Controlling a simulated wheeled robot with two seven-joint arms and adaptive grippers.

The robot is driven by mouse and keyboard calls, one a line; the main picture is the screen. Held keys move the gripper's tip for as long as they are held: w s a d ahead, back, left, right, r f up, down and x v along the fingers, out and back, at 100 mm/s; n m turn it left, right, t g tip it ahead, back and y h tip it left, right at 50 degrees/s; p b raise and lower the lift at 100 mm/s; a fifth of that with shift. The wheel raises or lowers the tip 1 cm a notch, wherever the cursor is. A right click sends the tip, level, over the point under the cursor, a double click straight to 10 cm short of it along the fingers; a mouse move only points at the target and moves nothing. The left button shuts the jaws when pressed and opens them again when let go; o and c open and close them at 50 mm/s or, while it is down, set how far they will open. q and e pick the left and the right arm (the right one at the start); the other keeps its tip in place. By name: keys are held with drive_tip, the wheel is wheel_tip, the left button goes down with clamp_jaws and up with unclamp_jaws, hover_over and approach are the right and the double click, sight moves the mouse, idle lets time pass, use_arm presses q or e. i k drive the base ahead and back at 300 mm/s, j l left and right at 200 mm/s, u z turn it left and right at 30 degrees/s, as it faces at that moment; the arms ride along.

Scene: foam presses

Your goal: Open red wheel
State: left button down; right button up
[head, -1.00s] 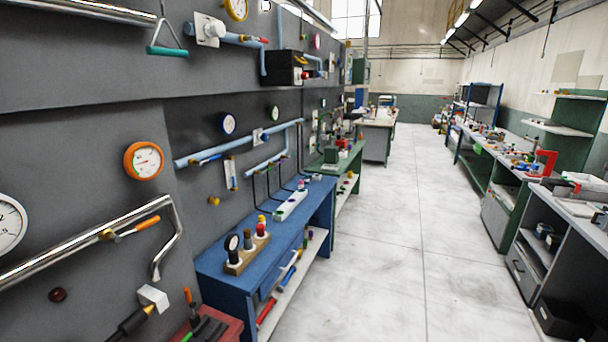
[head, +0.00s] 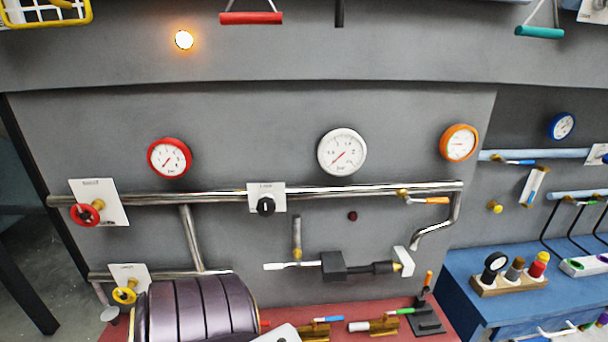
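The red wheel (head: 85,214) is a small red handwheel with a brass hub, in front of a white label plate (head: 98,188) on the left end of the upper chrome pipe. A red-rimmed gauge (head: 169,158) hangs up and to the right of it; its needle points to the lower left. A yellow wheel (head: 125,294) sits below on a lower pipe, with its own white plate. Neither of my grippers shows in the head view.
A dark ribbed cylinder (head: 195,308) stands at the lower left, in front of the red bench (head: 405,318) with several tools on it. A black knob (head: 266,206), white gauge (head: 342,152) and orange-handled valve (head: 430,200) line the upper pipe. A blue bench (head: 500,262) is at right.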

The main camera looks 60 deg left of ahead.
sight(86, 215)
drive_tip(key=u, duration=3.45)
